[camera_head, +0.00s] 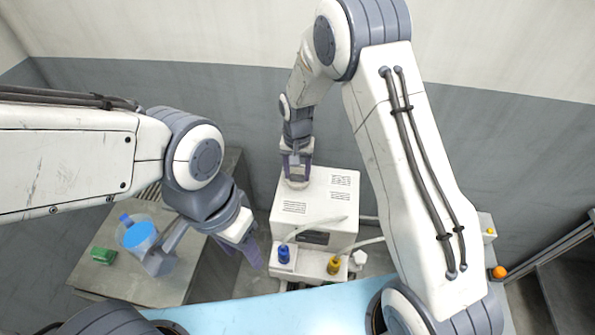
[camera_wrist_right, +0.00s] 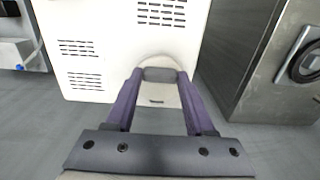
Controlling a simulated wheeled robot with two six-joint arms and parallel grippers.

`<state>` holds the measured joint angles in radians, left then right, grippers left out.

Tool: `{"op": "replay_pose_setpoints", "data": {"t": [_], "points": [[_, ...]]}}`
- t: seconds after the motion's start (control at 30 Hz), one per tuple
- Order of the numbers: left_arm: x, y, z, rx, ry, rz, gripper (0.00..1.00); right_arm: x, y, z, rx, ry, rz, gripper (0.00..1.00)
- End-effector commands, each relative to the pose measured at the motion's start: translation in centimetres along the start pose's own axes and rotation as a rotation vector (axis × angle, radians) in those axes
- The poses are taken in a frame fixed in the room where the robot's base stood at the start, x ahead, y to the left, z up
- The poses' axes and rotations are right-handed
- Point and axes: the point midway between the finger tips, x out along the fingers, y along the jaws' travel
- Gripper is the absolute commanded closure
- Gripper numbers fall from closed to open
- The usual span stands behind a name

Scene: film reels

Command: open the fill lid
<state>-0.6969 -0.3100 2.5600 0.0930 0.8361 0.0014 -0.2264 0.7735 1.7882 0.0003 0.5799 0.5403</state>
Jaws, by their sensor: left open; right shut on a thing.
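The white machine (camera_head: 315,205) stands against the back wall with vent slots on its top. Its fill lid (camera_head: 297,183) is a small white rounded piece at the back left of that top. My right gripper (camera_head: 295,163) is over it with its fingers pointing down. In the right wrist view the purple fingers (camera_wrist_right: 159,76) are shut on the grey grip of the lid (camera_wrist_right: 156,95). I cannot tell whether the lid is raised. My left gripper (camera_head: 252,256) is open and empty, left of the machine and apart from it.
Blue (camera_head: 284,253) and yellow (camera_head: 334,265) fittings sit at the machine's front. A light blue surface (camera_head: 270,315) lies in front.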

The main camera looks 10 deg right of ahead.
Motion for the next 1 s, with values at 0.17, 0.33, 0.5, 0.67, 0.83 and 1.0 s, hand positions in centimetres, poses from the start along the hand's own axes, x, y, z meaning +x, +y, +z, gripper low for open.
{"op": "replay_pose_setpoints", "data": {"t": [0.17,0.33,0.5,0.67,0.83,1.0], "points": [[-0.3,0.0,0.0,0.000,0.000,0.000,0.50,-0.2,0.0,-0.1,0.001,-0.014,0.000,1.00],[-1.3,0.1,-0.1,-0.001,0.000,0.000,0.50,-0.7,0.0,-0.5,0.003,-0.072,0.000,1.00],[-2.5,0.2,-0.1,-0.001,0.000,0.000,0.50,-1.3,0.0,-1.3,0.004,-0.181,-0.002,1.00],[-3.0,0.2,-0.2,-0.002,0.000,0.000,0.50,-1.6,0.0,-2.1,0.002,-0.301,-0.002,1.00],[-2.7,0.2,-0.1,-0.002,0.000,0.000,0.50,-1.8,0.0,-2.8,0.001,-0.407,-0.002,1.00],[-2.0,0.1,-0.1,-0.001,0.000,0.000,0.50,-1.9,0.0,-3.4,0.000,-0.488,-0.001,1.00]]}}
